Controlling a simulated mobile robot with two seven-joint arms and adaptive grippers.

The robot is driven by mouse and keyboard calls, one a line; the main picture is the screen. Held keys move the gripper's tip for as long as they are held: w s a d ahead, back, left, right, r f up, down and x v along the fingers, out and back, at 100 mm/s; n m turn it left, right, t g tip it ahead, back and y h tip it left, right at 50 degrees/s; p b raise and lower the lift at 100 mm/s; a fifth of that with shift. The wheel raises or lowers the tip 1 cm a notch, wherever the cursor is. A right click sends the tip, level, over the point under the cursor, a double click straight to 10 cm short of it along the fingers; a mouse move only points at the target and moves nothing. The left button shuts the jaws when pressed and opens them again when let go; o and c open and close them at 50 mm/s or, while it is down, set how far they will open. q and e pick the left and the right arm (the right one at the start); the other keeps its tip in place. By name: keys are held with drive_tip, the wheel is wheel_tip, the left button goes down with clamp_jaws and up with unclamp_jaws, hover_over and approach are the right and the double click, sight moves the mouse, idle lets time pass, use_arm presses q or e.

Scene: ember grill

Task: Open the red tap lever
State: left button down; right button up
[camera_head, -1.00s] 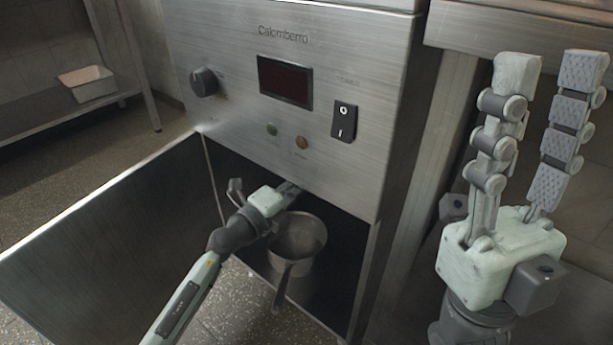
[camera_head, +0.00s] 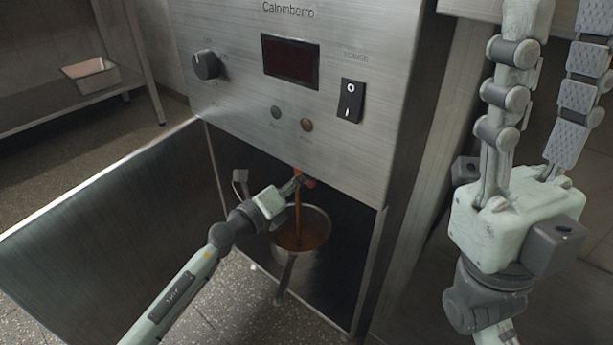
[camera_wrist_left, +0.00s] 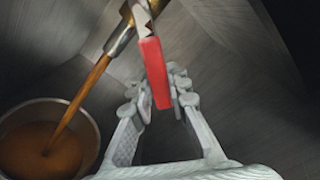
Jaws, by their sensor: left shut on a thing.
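The red tap lever (camera_wrist_left: 155,72) sits between my left gripper's fingers in the left wrist view; only a small red bit (camera_head: 311,183) shows in the head view. My left gripper (camera_head: 299,184) is shut on the lever, inside the open cabinet. The metal tap spout (camera_wrist_left: 119,40) is beside the lever. A stream of orange-brown liquid (camera_head: 297,212) runs from it into a metal pot (camera_head: 292,266) below. The pot holds a pool of this liquid. My right gripper (camera_head: 558,25) is raised at the right, fingers apart, empty.
The cabinet door (camera_head: 110,230) stands open at the left. The front panel (camera_head: 235,95) above has a knob (camera_head: 206,65), a dark display (camera_head: 290,59) and a power switch (camera_head: 350,101). The pot's handle (camera_head: 285,282) points toward me.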

use_arm(q)
drive_tip(key=c, duration=1.4)
unclamp_jaws()
drive_tip(key=shift+c, duration=0.2)
drive_tip(key=v, duration=1.2)
